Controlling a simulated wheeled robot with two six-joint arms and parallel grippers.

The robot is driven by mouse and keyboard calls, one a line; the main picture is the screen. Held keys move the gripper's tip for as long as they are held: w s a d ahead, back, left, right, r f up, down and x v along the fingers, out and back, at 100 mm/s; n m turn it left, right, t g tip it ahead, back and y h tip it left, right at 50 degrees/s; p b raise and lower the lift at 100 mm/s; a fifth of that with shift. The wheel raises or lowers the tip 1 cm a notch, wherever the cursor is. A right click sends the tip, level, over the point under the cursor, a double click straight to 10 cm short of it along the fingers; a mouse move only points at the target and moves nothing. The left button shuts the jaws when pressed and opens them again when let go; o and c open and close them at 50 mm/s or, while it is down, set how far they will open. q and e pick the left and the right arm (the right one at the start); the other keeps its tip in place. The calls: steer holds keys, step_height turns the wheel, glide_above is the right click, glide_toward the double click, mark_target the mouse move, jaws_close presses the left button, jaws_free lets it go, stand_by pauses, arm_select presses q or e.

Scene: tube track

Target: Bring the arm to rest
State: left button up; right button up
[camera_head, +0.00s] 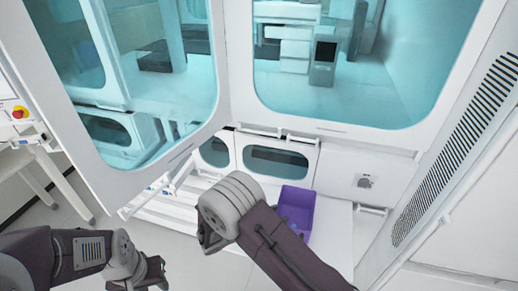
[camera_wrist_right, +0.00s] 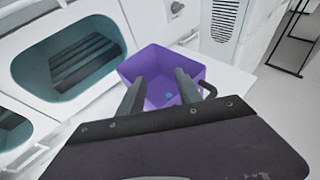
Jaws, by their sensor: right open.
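My right arm comes in from the bottom of the head view, and its large grey joint hides its gripper there. In the right wrist view the right gripper (camera_wrist_right: 157,85) is open, its two dark fingers apart with nothing between them. The fingers overlap the purple bin (camera_wrist_right: 137,63) in that view; I cannot tell how far above it they are. My left arm comes in at the lower left of the head view. Its dark end (camera_head: 150,272) is at the bottom edge, and its fingers cannot be made out.
The purple bin (camera_head: 297,199) stands on a white surface (camera_head: 333,232), with a small blue thing inside (camera_wrist_right: 169,97). White machine walls with large teal windows (camera_head: 365,60) rise close behind. A red emergency button (camera_head: 19,112) is at far left. Floor shows at lower left.

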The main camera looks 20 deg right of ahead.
steer(key=d+r+m+g, duration=0.2)
steer(key=d+r+m, duration=0.2)
steer(key=d+r, duration=0.2)
steer(key=s+d+r+m+g+y, duration=0.2)
steer(key=s+d+m+g+y, duration=0.25)
steer(key=s, duration=0.45)
steer(key=s+a+f+m+y, duration=0.3)
steer(key=s+a+m+y, duration=0.25)
steer(key=s+m, duration=0.3)
steer(key=w+a+f+m+t+y, duration=0.1)
steer(key=w+a+m+t+y, duration=0.1)
steer(key=a+m, duration=0.3)
steer(key=shift+w+a+f+m+t+y, duration=0.3)
steer(key=shift+w+a+m+t, duration=0.15)
steer(key=shift+a, duration=0.3)
